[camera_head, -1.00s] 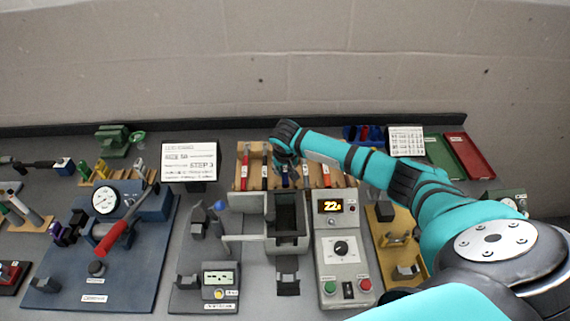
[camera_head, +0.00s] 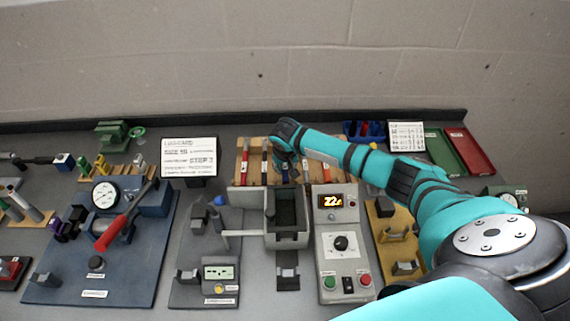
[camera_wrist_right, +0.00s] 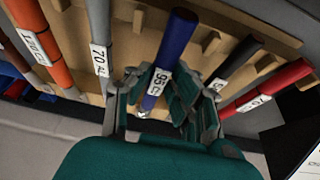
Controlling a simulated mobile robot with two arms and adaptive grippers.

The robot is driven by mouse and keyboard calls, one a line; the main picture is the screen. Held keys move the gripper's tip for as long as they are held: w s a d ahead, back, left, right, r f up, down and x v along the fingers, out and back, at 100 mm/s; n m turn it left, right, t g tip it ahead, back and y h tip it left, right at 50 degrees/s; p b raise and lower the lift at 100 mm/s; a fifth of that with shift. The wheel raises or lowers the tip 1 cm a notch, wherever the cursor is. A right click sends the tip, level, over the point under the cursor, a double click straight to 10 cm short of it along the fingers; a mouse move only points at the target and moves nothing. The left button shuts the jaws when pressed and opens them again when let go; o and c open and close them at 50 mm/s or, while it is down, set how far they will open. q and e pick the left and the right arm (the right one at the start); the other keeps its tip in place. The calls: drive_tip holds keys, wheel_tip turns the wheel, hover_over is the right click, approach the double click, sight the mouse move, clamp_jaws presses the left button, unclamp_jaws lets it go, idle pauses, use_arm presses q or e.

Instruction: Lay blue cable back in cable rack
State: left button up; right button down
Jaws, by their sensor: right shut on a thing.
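The blue cable (camera_wrist_right: 172,50), with a white label reading 95, stands out in the right wrist view. My right gripper (camera_wrist_right: 160,105) is shut on it near the label. In the head view my right gripper (camera_head: 285,158) is over the middle of the wooden cable rack (camera_head: 240,183). My left gripper is not in view.
In front of the rack stand a grey open box (camera_head: 286,238) and a control panel (camera_head: 341,265) reading 22. A white sign (camera_head: 190,157) stands left of the rack.

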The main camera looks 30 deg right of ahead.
drive_tip(key=shift+f, duration=0.3)
idle(0.8)
drive_tip(key=c, duration=1.1)
unclamp_jaws()
wheel_tip(320, 180, up, 3)
drive_tip(key=p, duration=0.2)
drive_tip(key=shift+f+p, duration=0.15)
drive_tip(key=shift+p, duration=0.2)
drive_tip(key=shift+r, duration=2.2)
drive_tip(key=shift+s+f, duration=0.1)
drive_tip(key=shift+f, duration=0.05)
